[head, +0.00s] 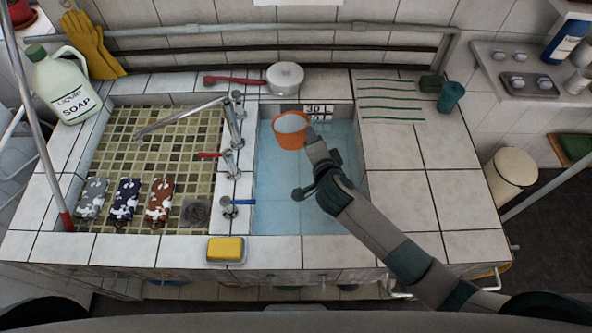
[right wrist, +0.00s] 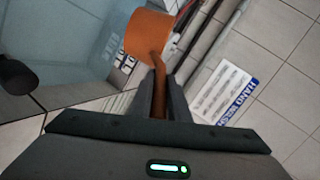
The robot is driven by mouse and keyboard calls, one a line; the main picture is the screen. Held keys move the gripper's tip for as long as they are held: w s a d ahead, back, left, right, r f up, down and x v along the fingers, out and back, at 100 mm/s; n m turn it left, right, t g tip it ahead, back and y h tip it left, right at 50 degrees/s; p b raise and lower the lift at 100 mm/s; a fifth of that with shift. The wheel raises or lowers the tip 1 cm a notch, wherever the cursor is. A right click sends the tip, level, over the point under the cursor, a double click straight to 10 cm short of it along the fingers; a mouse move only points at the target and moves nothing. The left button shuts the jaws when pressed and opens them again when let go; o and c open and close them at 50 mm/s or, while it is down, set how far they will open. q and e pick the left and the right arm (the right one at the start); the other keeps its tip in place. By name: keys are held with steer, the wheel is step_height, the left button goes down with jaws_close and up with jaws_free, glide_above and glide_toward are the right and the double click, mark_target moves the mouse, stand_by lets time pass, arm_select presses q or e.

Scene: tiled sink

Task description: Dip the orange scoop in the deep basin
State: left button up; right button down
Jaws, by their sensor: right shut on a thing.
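The orange scoop (head: 290,132) is at the far end of the deep basin (head: 285,205), which holds bluish water. The scoop looks upright with its pale inside showing; I cannot tell whether it touches the water. My right gripper (head: 313,138) is shut on the scoop's handle, coming from the near right. In the right wrist view the scoop (right wrist: 150,36) is ahead of the fingers, and its handle runs between the two fingertips (right wrist: 160,88). My left gripper is not in view.
Taps (head: 232,160) stand on the divider left of the deep basin. The shallow tiled basin (head: 150,140) holds several spotted items. A white pot (head: 285,77) stands behind, and a yellow sponge (head: 226,249) lies at the front edge. The right counter (head: 400,170) is mostly clear.

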steer(key=shift+r, duration=1.55)
stand_by(0.4)
